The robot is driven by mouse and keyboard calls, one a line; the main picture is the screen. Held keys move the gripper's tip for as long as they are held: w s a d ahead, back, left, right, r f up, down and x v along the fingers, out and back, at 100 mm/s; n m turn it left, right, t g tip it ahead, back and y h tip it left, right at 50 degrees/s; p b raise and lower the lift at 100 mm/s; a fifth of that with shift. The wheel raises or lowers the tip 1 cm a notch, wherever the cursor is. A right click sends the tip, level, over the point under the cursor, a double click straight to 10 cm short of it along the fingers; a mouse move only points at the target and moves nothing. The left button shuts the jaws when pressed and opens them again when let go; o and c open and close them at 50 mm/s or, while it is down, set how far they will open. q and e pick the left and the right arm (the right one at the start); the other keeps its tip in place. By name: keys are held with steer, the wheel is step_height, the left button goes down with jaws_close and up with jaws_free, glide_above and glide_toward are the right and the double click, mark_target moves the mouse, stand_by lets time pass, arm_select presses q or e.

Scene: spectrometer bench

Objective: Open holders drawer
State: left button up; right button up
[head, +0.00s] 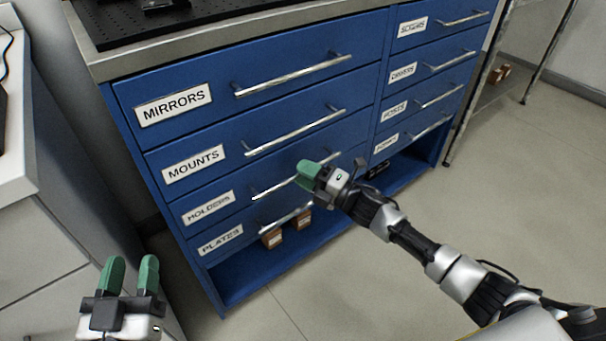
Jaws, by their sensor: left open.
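The holders drawer (235,203) is the third one down in the left column of the blue cabinet, with a white HOLDERS label (208,208). It looks closed, flush with its neighbours. Its silver bar handle (275,188) is partly hidden by my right gripper (309,173). The green fingers of that gripper overlap the middle of the handle in the head view. Whether they touch or grip the bar cannot be made out. My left gripper (132,272) is open and empty at the lower left, away from the cabinet, with a gap between its green fingers.
All look closed. Small brown boxes (272,238) stand on the open bottom shelf. A light counter (15,150) is at left, a rack (490,90) at right. Floor in front is clear.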

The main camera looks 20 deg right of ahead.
steer(key=shift+w+a+r, duration=0.1)
steer(key=shift+w+a, duration=0.15)
jaws_close()
stand_by(0.3)
